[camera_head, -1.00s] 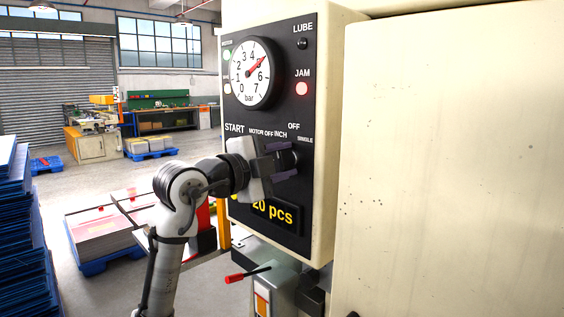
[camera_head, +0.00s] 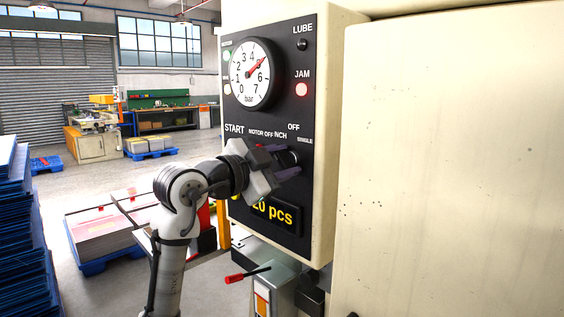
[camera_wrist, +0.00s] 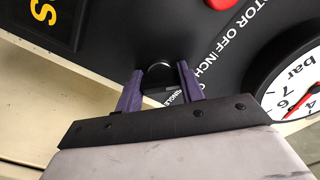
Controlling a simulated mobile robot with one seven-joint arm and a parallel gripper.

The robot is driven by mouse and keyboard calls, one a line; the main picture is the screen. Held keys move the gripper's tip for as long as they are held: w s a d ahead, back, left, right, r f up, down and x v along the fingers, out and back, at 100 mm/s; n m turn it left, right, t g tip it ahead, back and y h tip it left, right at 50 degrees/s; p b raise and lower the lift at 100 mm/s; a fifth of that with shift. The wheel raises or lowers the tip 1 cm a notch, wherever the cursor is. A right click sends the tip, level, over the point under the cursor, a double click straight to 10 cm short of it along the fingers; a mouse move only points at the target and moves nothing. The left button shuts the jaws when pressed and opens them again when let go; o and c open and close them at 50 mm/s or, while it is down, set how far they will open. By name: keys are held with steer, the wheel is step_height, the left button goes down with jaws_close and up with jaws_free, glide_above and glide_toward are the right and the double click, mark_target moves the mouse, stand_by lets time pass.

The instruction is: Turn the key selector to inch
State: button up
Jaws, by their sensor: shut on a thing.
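The key selector (camera_wrist: 159,74) is a dark round knob with a light rim on the black control panel (camera_head: 238,50). In the head view its dark end (camera_head: 293,158) shows beyond the fingers. The gripper is rolled at a slant. The exact position that the key points to is hidden by the fingers.
The counter display (camera_head: 277,213) lies below. A red-handled lever (camera_head: 247,274) sticks out lower down. Blue stacked sheets (camera_head: 15,230) stand at the left.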

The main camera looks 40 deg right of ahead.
steer(key=o, duration=1)
steer(key=s+a+b, duration=0.1)
steer(key=a+b, duration=0.3)
steer(key=a, duration=0.9)
steer(key=shift+a+b, duration=0.3)
steer(key=shift+a, duration=0.1)
